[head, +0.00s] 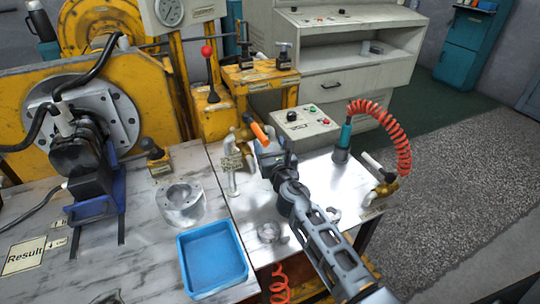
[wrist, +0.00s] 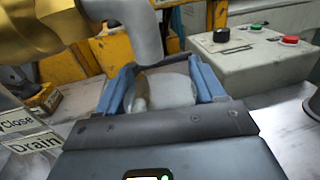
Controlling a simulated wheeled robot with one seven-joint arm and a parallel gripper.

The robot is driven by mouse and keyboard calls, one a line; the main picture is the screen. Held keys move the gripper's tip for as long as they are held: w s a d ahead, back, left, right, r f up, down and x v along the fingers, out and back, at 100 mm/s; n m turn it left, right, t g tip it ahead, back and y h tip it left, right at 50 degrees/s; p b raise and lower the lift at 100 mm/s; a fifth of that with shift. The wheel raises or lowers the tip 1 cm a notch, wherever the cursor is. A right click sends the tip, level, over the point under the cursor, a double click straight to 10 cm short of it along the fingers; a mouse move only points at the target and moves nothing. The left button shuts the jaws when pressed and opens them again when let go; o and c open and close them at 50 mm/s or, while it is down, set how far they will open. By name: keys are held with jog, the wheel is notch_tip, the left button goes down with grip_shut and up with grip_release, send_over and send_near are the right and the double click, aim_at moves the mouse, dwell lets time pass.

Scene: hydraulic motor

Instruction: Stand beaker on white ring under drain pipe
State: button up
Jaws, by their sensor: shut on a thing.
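In the wrist view, my gripper (wrist: 158,78) is shut on a pale translucent beaker (wrist: 170,90), held between its two blue fingers. The grey drain pipe (wrist: 140,25) bends down from a brass valve (wrist: 40,25), and its lower end appears over or just beyond the beaker's mouth. I cannot tell the exact gap. In the head view, my gripper (head: 270,160) is at the brass valve with the orange handle (head: 257,130). The beaker is hidden there behind my gripper. I cannot make out the white ring under the pipe in either view.
A "Close / Drain" sign (wrist: 30,135) stands at left in the wrist view. A control box (head: 302,125) with buttons is close behind my gripper. A blue tray (head: 240,285), a metal flange (head: 180,205) and a small clear round piece (head: 268,232) are on the table nearer the camera.

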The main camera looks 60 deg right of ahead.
jog(key=shift+f+b, duration=1.25)
jog(key=shift+f, duration=0.3)
jog(key=shift+f, duration=0.15)
jog(key=o, duration=1.3)
jog(key=shift+r, duration=0.2)
jog(key=v, duration=1)
jog(key=shift+s+a+f+b, duration=0.1)
jog(key=shift+s+a+b, duration=0.15)
jog(key=shift+a+b, duration=0.15)
jog(key=shift+s+a, duration=0.35)
jog(key=shift+s, duration=0.15)
